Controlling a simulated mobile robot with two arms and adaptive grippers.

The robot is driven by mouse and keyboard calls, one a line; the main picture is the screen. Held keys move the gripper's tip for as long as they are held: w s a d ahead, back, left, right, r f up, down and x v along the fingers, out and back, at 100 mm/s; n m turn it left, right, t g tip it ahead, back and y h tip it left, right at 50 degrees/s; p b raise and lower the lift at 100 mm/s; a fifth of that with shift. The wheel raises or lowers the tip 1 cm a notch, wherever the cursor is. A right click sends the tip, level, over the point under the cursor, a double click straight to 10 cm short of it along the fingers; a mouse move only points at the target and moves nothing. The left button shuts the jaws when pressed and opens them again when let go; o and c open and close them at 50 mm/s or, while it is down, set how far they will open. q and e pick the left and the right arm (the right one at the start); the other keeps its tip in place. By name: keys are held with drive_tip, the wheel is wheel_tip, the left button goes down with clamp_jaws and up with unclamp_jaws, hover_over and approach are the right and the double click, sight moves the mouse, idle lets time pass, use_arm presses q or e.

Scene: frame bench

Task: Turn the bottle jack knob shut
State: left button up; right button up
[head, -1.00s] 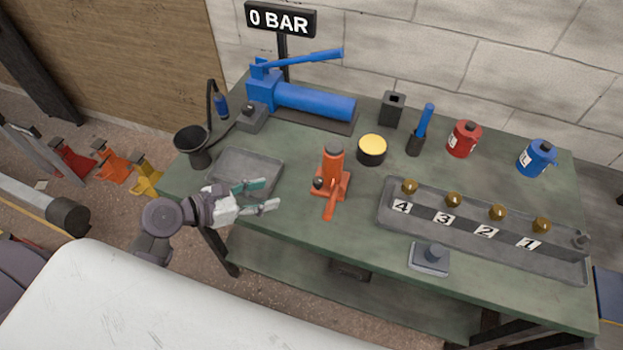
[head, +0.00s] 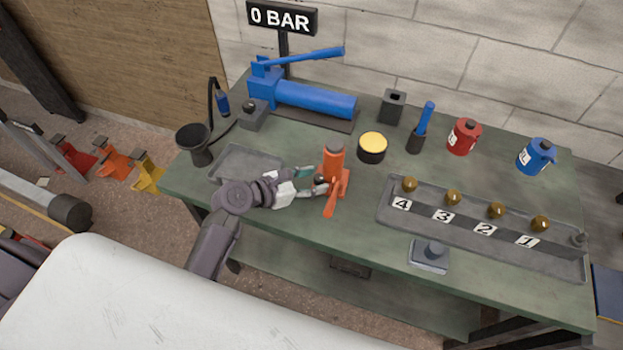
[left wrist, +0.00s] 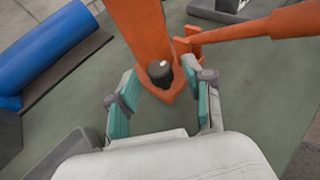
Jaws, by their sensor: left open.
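The orange bottle jack (head: 334,160) stands upright on the green bench, with its orange handle (head: 331,203) sticking out toward the front. In the left wrist view the jack body (left wrist: 140,25) rises at the top, and its dark knob (left wrist: 160,73) sits low on the near side. My left gripper (head: 315,183) is at the jack's left side. In the left wrist view its teal-padded fingers (left wrist: 158,88) are open, one on each side of the knob, apart from it. In the head view the gripper partly hides the knob. My right gripper is not in view.
A grey tray (head: 232,160) and black funnel (head: 193,140) are left of the jack. A long numbered rack (head: 480,245) fills the right front. The sign (head: 282,17) reads 0 BAR.

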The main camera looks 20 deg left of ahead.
use_arm(q)
clamp_jaws()
idle(0.3)
drive_tip(key=m+g+h, duration=0.2)
drive_tip(key=m, duration=0.1)
drive_tip(key=m+g+h, duration=0.1)
drive_tip(key=g, duration=0.1)
drive_tip(key=shift+w+a+m+h+b, duration=0.3)
drive_tip(key=shift+w+a+m+h, duration=0.05)
drive_tip(key=shift+w+m+h, duration=0.05)
drive_tip(key=shift+w+m+g+h+b, duration=0.2)
drive_tip(key=shift+m+g+h+b, duration=0.3)
drive_tip(key=shift+m+g, duration=1.05)
drive_tip(key=shift+g, duration=0.25)
unclamp_jaws()
